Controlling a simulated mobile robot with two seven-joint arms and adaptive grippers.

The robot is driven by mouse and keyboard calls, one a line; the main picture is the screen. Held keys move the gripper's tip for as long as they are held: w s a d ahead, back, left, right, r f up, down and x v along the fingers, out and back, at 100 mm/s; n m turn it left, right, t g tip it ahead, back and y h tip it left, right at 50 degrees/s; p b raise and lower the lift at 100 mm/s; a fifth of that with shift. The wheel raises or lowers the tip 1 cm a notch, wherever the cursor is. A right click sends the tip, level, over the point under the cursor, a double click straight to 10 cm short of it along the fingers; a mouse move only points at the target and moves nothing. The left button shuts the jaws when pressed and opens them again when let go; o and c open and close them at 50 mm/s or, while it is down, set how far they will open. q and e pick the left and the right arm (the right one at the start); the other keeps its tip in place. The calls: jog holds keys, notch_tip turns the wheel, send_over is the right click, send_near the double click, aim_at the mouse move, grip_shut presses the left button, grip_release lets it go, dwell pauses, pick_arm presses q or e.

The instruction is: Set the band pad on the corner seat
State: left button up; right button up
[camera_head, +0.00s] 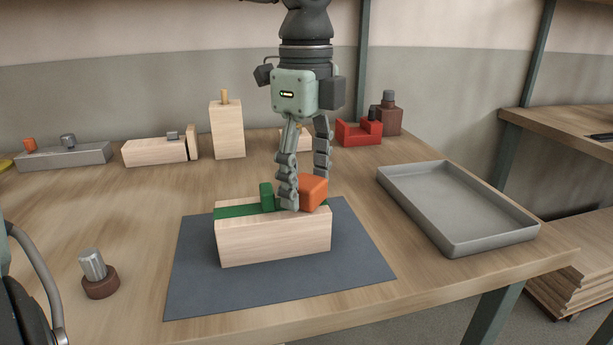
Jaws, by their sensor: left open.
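A pale wooden block (275,238) stands on a dark blue-grey mat (192,280), with a green band (235,211) along its top. A small green block (266,196) stands on the band. An orange block (315,192) sits at the right end of the top. I cannot tell for certain which piece is the band pad or which spot is the corner seat. My left gripper (305,190) points down, open, with its fingers around the orange block; the near finger hides part of it. I cannot tell whether the fingers touch it. My right gripper is not in view.
A grey tray (398,203) lies to the right. A metal pin in a brown base (100,286) stands at front left. Along the back are a grey bar (65,157), wooden blocks (228,135) and a red cradle (357,134). The table's left middle is clear.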

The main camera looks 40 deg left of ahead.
aim_at(307, 182)
pick_arm(q)
notch_tip(307, 182, up, 12)
dwell(0.3)
jog(key=shift+s+f, duration=0.1)
dwell(0.3)
